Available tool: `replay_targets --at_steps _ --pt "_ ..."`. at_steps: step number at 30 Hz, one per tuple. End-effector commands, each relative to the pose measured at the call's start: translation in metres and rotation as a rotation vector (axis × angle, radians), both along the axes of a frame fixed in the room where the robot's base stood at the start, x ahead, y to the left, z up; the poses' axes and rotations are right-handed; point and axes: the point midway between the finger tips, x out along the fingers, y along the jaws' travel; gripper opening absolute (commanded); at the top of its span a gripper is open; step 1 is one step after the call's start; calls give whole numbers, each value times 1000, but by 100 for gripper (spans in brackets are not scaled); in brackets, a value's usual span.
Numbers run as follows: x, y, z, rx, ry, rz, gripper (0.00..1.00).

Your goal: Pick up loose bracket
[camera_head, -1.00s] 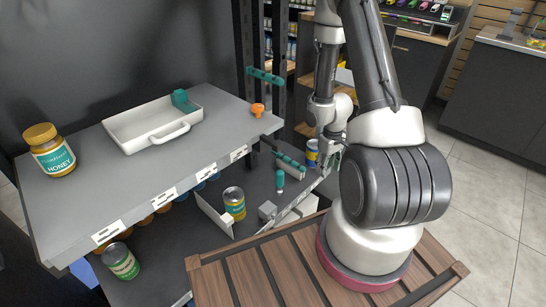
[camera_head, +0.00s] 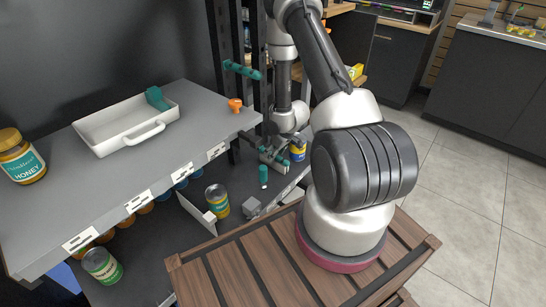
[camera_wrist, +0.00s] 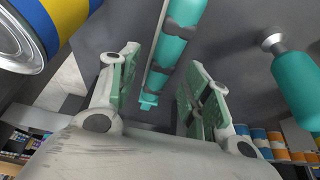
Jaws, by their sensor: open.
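The loose bracket is a long teal bar with dark bands. In the wrist view the bracket (camera_wrist: 168,55) runs down between the two fingers of my gripper (camera_wrist: 158,95), which is open with green-padded jaws on either side of it. I cannot tell whether the pads touch it. In the head view my gripper (camera_head: 275,150) is low over the right end of the lower shelf, and only a bit of the bracket (camera_head: 284,160) shows beside it. A similar teal bracket (camera_head: 242,70) is fixed to the dark upright above.
A teal-handled tool (camera_head: 263,174) and a blue-and-yellow can (camera_head: 298,152) stand close to my gripper. The upper shelf (camera_head: 190,130) carries a white tray (camera_head: 95,136) and honey jar (camera_head: 20,158).

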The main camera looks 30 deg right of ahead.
Motion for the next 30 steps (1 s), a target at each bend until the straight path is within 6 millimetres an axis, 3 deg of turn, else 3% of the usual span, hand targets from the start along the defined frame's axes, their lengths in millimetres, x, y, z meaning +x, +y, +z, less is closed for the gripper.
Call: replay_targets --at_steps 8,16,26,30 --pt "2 0 -4 0 0 -1 48" --pt "2 0 -4 0 0 -1 1" --pt "2 0 -2 -1 0 -1 0" --pt "3 0 10 -1 -3 -1 0"
